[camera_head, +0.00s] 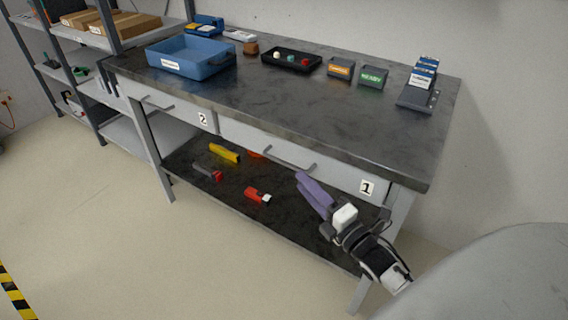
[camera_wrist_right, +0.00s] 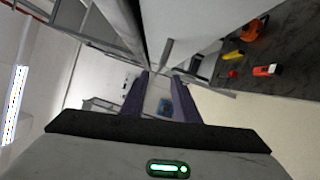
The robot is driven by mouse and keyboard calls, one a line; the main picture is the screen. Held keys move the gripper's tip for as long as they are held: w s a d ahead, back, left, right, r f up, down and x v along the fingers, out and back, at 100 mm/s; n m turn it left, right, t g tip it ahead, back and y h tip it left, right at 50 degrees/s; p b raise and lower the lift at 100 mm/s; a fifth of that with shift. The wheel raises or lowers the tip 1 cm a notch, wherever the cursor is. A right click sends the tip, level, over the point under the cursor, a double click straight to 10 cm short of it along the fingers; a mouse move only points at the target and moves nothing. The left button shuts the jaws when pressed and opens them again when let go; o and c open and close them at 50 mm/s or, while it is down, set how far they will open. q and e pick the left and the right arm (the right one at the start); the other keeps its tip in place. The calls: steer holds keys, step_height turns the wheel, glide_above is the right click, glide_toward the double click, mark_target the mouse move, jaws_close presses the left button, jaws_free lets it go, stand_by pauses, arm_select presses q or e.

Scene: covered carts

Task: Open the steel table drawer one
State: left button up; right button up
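The steel table (camera_head: 330,98) has two drawers under its dark top. Drawer one (camera_head: 340,178), labelled 1, is at the right and looks shut, its front in line with the table edge. Its bar handle (camera_head: 288,158) is left of the label. My right gripper (camera_head: 304,182) has purple fingers and is just below the handle's right end. In the right wrist view my right gripper (camera_wrist_right: 160,80) has its fingers apart with nothing seen between them. I cannot tell whether it touches the handle. My left gripper is not in view.
Drawer two (camera_head: 170,106) is on the left, shut. A blue bin (camera_head: 190,62), black tray (camera_head: 291,60) and small labelled boxes stand on top. The lower shelf (camera_head: 225,200) holds several tools. A shelving rack (camera_head: 90,90) stands left; the floor in front is clear.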

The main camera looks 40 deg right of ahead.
mark_target(284, 163)
steer(key=w, duration=0.9)
steer(key=shift+w+r, duration=0.35)
jaws_close()
steer(key=shift+a, duration=0.1)
